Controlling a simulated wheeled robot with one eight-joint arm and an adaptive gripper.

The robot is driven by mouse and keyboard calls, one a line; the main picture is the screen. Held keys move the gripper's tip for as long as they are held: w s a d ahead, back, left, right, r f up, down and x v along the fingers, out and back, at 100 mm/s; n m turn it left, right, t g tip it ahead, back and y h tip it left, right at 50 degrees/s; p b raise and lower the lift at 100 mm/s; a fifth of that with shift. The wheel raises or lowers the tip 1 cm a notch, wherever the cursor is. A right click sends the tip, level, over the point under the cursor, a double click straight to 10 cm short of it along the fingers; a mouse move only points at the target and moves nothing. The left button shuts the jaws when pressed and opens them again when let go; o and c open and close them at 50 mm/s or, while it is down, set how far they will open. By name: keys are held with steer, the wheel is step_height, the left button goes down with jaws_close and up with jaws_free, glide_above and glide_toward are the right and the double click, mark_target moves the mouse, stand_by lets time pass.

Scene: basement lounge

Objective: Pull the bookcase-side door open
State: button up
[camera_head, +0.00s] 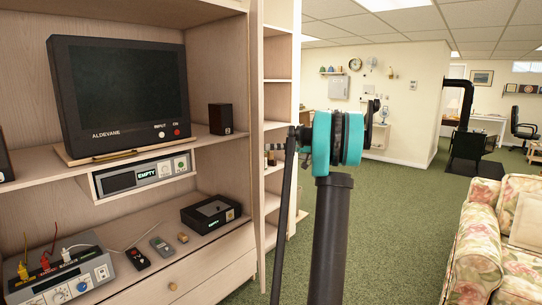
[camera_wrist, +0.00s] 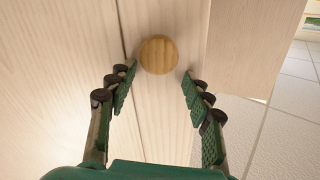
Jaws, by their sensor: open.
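In the wrist view, a round wooden knob (camera_wrist: 158,54) sits on a pale wood door front (camera_wrist: 163,125), just right of a thin vertical seam. My gripper (camera_wrist: 159,80) is open, with one green-padded finger on each side and slightly below the knob in the picture. The fingers look apart from the knob, though the exact depth is hard to tell. In the head view, my arm stands in front of the bookcase (camera_head: 278,95), and my gripper and this knob cannot be made out there.
The pale wood media cabinet (camera_head: 215,269) holds a television (camera_head: 118,88), a black box (camera_head: 210,213) and a grey power unit (camera_head: 60,285) with plugged cables. A floral sofa (camera_head: 478,250) stands at the right. Green carpet (camera_head: 390,215) is clear between them.

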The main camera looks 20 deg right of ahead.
step_height(320, 180, up, 7)
steer(key=shift+f, duration=0.1)
stand_by(0.3)
